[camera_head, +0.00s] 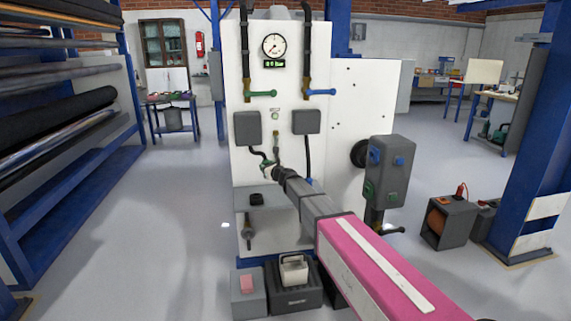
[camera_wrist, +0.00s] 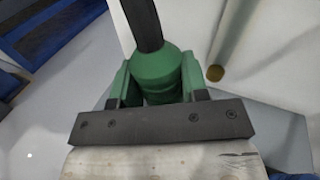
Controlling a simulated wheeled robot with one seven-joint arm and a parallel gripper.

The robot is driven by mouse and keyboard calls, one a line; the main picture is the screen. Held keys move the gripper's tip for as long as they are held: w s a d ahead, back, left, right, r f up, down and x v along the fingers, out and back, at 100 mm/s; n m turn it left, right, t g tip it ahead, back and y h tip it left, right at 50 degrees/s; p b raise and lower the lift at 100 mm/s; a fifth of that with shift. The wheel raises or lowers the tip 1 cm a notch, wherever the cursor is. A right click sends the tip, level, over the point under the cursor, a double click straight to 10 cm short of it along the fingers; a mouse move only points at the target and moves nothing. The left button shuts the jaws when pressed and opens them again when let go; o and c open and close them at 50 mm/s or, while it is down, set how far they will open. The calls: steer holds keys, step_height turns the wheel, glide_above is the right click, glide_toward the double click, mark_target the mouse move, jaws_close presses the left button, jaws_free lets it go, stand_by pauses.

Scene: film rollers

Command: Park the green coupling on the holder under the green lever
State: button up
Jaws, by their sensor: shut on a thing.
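The green coupling (camera_wrist: 157,65) is between my gripper's jaws (camera_wrist: 155,88) in the wrist view, with a black hose running up from it. In the head view the coupling shows small at my gripper (camera_head: 271,171), in front of the white panel. My gripper is shut on it. The green lever (camera_head: 262,94) is at the upper left of the panel. A dark grey block (camera_head: 247,128), which may be the holder, is mounted below that lever. The coupling is below and right of this block, apart from it. The block's underside is hard to make out.
A similar block (camera_head: 306,122) is under the blue lever (camera_head: 320,92), with a black hose hanging down. A brass fitting (camera_head: 277,150) is just above my gripper. A grey ledge (camera_head: 262,198) is below. A button box (camera_head: 387,170) stands right of my arm.

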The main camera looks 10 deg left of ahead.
steer(key=s+a+m, duration=0.2)
steer(key=s+a, duration=0.2)
steer(key=s, duration=0.1)
steer(key=shift+t+y, duration=0.3)
steer(key=shift+a+f, duration=0.15)
steer(key=shift+f, duration=1.85)
steer(key=shift+a+f, duration=0.1)
steer(key=shift+f, duration=1.9)
steer(key=shift+f, duration=0.6)
steer(key=o, duration=1.1)
steer(key=shift+s+d, duration=0.1)
